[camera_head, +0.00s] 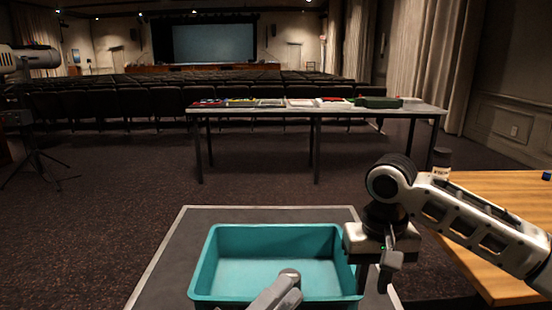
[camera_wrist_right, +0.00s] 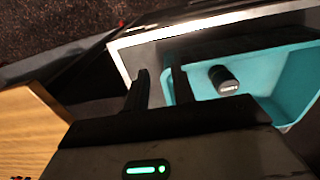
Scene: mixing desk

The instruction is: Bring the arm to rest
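My right arm comes in from the right. Its gripper (camera_head: 374,284) hangs at the right edge of the teal bin (camera_head: 207,262). In the right wrist view, the two dark fingers of this gripper (camera_wrist_right: 158,88) stand apart with nothing between them. The bin shows at upper right there (camera_wrist_right: 297,68), with a small dark cylinder (camera_wrist_right: 223,80) inside it. In the head view I cannot make out that cylinder. A grey part of my left gripper (camera_head: 280,290) shows at the bottom, in front of the bin's near side. Its fingers cannot be made out clearly.
The bin stands on a grey-topped table (camera_head: 165,270). A wooden table (camera_head: 500,190) with a dark jar (camera_head: 441,160) is at right, under my right arm. A long table (camera_head: 270,110) with several flat items stands further back. Open carpet lies between.

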